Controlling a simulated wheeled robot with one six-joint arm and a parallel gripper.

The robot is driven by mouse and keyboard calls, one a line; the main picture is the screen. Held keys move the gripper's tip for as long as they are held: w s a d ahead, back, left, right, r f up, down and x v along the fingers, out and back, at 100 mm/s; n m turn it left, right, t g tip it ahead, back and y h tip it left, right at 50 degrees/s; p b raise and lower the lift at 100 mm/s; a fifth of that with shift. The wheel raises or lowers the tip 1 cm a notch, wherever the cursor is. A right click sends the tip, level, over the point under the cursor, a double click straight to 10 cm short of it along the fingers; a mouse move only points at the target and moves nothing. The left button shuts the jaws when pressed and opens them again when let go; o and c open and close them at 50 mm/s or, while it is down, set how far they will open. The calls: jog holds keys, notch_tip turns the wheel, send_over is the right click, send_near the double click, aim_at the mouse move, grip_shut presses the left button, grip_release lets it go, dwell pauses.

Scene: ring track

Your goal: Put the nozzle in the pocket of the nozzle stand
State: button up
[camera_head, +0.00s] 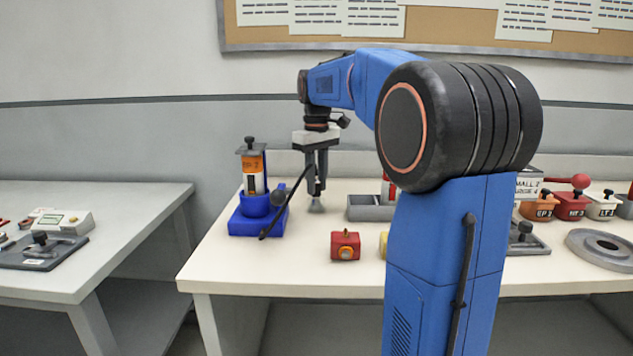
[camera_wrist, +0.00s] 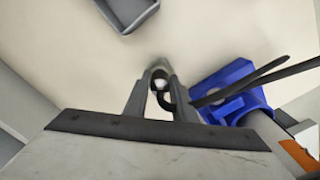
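The nozzle (camera_head: 316,206), a small grey flared piece, is at the tip of my gripper (camera_head: 316,188), just above the white table. In the wrist view, my gripper (camera_wrist: 160,98) has its fingers on both sides of the nozzle (camera_wrist: 158,74), which has a dark loop-shaped part between them. The blue nozzle stand (camera_head: 246,224) is left of my gripper in the head view. It also shows right of the fingers in the wrist view (camera_wrist: 238,74), with a round opening partly crossed by black strips. The nozzle is apart from the stand.
A bottle with an orange label (camera_head: 253,172) stands upright in the blue stand's cup. A black hose (camera_head: 285,207) slants beside the stand. A grey tray (camera_head: 368,208) and a red block (camera_head: 345,245) lie to the right.

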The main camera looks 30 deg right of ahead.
jog(key=shift+o, duration=1.2)
notch_tip(320, 180, up, 12)
jog(key=shift+r, duration=0.15)
